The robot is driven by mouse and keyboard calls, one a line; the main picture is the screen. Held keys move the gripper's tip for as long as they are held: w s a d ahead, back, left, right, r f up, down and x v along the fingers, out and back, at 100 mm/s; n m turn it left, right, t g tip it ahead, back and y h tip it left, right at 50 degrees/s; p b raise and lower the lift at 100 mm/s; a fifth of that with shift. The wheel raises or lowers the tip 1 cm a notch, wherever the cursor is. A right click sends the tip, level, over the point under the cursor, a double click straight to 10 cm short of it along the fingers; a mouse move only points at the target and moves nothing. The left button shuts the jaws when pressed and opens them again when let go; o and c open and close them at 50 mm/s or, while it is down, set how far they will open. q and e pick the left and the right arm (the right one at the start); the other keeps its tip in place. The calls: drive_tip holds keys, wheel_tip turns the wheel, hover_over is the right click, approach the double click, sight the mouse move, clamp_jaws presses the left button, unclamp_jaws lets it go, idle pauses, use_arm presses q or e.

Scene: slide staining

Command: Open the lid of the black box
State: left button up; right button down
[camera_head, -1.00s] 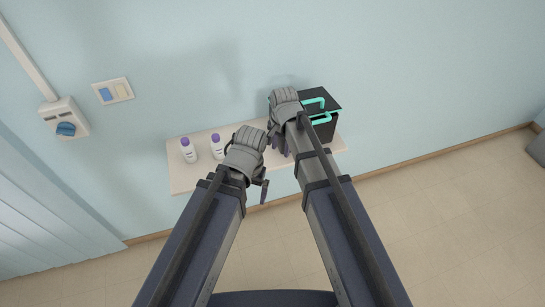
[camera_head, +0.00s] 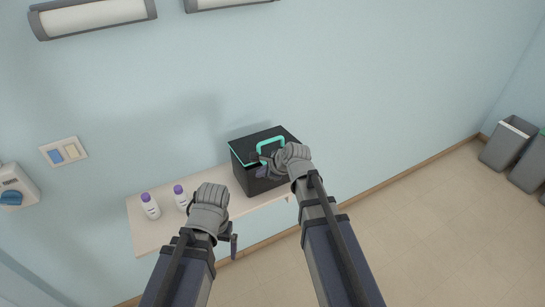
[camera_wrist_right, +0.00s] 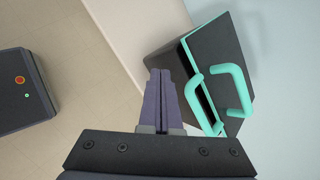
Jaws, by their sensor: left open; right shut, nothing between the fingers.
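The black box (camera_head: 244,178) with teal trim stands on a wall shelf. Its lid (camera_head: 262,139) looks closed, with a teal handle (camera_head: 270,144) on top. In the right wrist view the lid (camera_wrist_right: 222,62) has a teal handle (camera_wrist_right: 243,92), and a second teal handle (camera_wrist_right: 203,104) sits at the front. My right gripper (camera_head: 264,166) is shut and empty at the box front; its fingers (camera_wrist_right: 165,98) lie beside the front handle in the wrist view. Contact cannot be told. My left gripper (camera_head: 232,243) is open, low and left of the box, in front of the shelf.
Two white bottles with purple caps, one at the far left (camera_head: 150,206) and one nearer the box (camera_head: 181,197), stand on the pale shelf (camera_head: 147,238). The wall (camera_head: 380,90) is right behind the box. Grey bins (camera_head: 507,145) stand far right. The shelf's front edge is near my arms.

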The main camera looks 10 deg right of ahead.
drive_tip(key=w+d+r+m+t+b, duration=0.15)
drive_tip(key=d+r+m+t, duration=0.35)
drive_tip(key=d+m, duration=0.5)
drive_tip(key=w+a+f+m+b, duration=0.1)
drive_tip(key=w+f+b, duration=0.3)
drive_tip(key=w, duration=0.5)
drive_tip(key=shift+a+f+m+h, duration=0.25)
drive_tip(key=shift+a+m+h, duration=0.05)
drive_tip(key=shift+a, duration=0.55)
drive_tip(key=shift+w+r, duration=0.1)
drive_tip(key=shift+w+a+r+p, duration=0.1)
drive_tip(key=shift+w+r+p, duration=0.1)
drive_tip(key=shift+r+p, duration=0.4)
drive_tip(key=shift+w+a+r+p, duration=0.1)
drive_tip(key=shift+w+r+p, duration=0.1)
drive_tip(key=shift+r+p, duration=0.3)
drive_tip(key=w+a+r+p, duration=0.2)
drive_tip(key=w+r+p, duration=0.3)
drive_tip(key=w, duration=0.3)
drive_tip(key=w+a+r+p, duration=0.2)
drive_tip(key=w+r+p, duration=0.3)
drive_tip(key=w, duration=0.3)
drive_tip(key=shift+a+r, duration=0.15)
drive_tip(key=shift+a, duration=0.2)
